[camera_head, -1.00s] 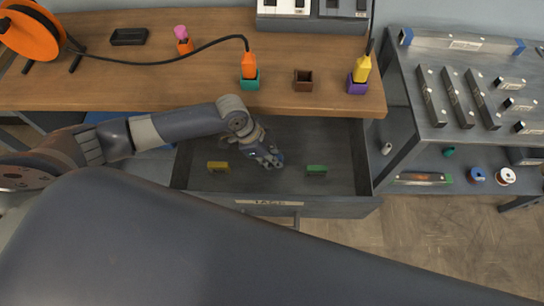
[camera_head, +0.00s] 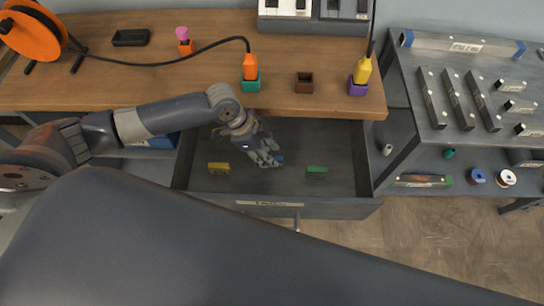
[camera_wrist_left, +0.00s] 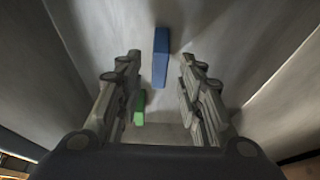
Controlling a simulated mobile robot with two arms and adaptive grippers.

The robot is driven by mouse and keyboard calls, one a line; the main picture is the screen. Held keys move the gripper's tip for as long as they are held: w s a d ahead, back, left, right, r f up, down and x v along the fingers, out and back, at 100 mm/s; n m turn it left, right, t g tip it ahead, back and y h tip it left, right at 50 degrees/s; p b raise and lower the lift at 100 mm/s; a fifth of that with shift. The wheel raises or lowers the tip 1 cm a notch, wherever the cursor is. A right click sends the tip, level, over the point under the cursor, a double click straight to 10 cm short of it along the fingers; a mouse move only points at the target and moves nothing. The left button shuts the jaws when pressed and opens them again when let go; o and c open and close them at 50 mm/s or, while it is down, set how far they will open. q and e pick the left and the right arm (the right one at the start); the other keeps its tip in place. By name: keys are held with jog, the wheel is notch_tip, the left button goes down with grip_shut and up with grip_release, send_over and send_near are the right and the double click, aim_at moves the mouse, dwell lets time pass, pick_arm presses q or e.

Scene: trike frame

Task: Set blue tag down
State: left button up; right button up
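The blue tag (camera_head: 279,159) is in the open drawer (camera_head: 330,207), at the fingertips of my left gripper (camera_head: 268,160) and partly hidden by them in the head view. In the left wrist view the blue tag (camera_wrist_left: 161,57) shows beyond and between the two spread fingers of my left gripper (camera_wrist_left: 160,68), with a gap on each side. The left gripper is open and holds nothing. A yellow tag (camera_head: 218,168) lies left of it in the drawer, and a green tag (camera_head: 317,169) lies right of it. My right gripper is not in view.
The wooden bench top (camera_head: 190,88) overhangs the back of the drawer. It carries an orange plug in a teal socket (camera_head: 250,84), a brown socket (camera_head: 304,83) and a yellow plug in a purple socket (camera_head: 357,87). A grey shelf unit (camera_head: 460,135) stands right.

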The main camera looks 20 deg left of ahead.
pick_arm(q)
jog(key=w+v, duration=0.1)
jog(key=v, duration=0.6)
jog(key=shift+s+r, duration=0.45)
jog(key=shift+s, duration=0.1)
jog(key=shift+a, duration=0.1)
